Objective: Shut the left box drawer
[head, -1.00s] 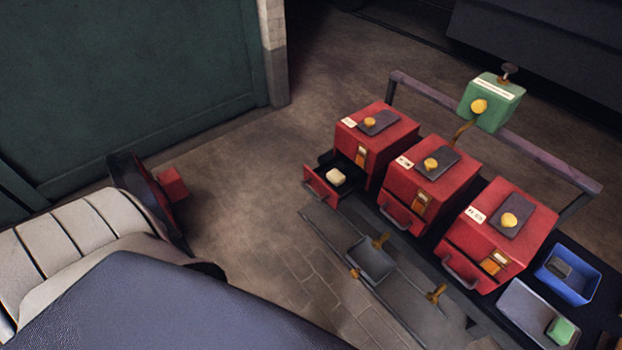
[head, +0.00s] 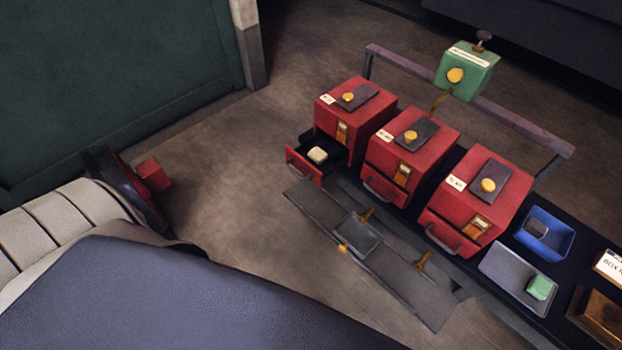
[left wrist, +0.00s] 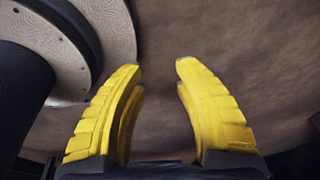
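Three red boxes stand in a row on a dark bench in the head view. The left red box (head: 357,111) has its drawer (head: 304,167) pulled out toward the front left. A pale cream block (head: 317,154) lies in that drawer. The middle box (head: 411,152) and right box (head: 477,202) have their drawers in. My left gripper shows in the left wrist view (left wrist: 160,110), its yellow fingers apart with nothing between them. In the head view its fingers do not show, so its distance from the drawer is unclear. My right gripper is not in view.
A grey rail with a small tray (head: 358,237) runs in front of the boxes. A green box (head: 466,72) sits on a bar behind them. At right are a blue bin (head: 543,233) and a grey tray (head: 492,267) with a green block (head: 541,287).

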